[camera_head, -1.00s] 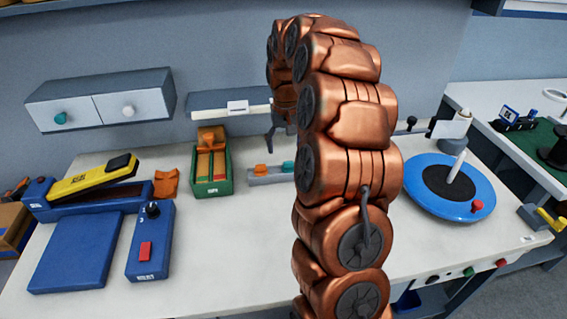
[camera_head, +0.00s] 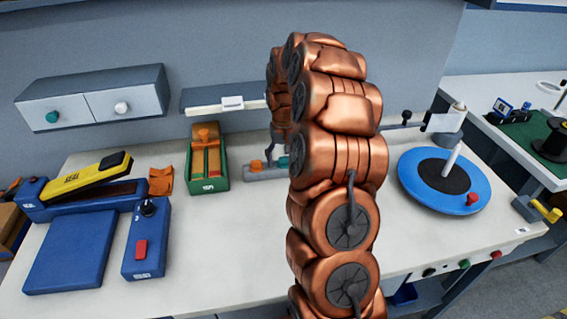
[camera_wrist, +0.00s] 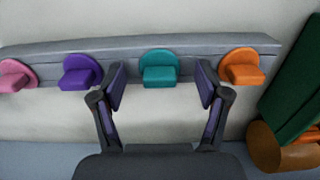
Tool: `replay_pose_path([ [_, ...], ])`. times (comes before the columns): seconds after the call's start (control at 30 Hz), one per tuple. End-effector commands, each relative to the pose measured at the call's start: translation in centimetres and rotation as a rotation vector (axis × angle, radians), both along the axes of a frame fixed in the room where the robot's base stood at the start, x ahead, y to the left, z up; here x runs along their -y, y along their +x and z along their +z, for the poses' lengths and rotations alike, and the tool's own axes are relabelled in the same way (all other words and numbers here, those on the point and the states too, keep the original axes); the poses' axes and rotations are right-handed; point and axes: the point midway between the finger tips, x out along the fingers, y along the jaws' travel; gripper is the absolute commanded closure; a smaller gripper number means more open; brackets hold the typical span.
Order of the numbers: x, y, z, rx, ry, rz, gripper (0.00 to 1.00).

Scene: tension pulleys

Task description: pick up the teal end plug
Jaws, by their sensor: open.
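The teal end plug (camera_wrist: 160,68) sits on a long grey rack (camera_wrist: 125,45) in the wrist view, between a purple plug (camera_wrist: 81,70) and an orange plug (camera_wrist: 241,68). My gripper (camera_wrist: 161,86) is open and empty, with one finger on either side of the teal plug in the picture. I cannot tell whether the fingers touch the rack. In the head view the teal plug (camera_head: 283,162) shows at the rack's visible right end. My arm hides the rest of the rack there. A dark part of my gripper shows just above the rack.
A pink plug (camera_wrist: 15,75) is at the rack's left end in the wrist view. A green bin (camera_head: 209,186) stands beside the rack, with an orange bracket (camera_head: 160,181) farther left. A blue turntable (camera_head: 478,187) stands right. The front middle of the white bench is clear.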

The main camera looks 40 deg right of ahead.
Motion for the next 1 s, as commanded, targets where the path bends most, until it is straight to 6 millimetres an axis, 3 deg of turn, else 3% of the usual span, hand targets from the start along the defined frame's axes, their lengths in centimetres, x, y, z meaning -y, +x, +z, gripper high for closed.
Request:
replay_pose_path([
  [0.17,0.04,0.00,0.03,0.001,0.000,0.000,0.26],
  [0.6,0.03,0.00,0.02,0.000,0.000,0.000,0.70],
  [1.0,0.03,0.02,0.70,0.000,-0.001,0.000,0.71],
])
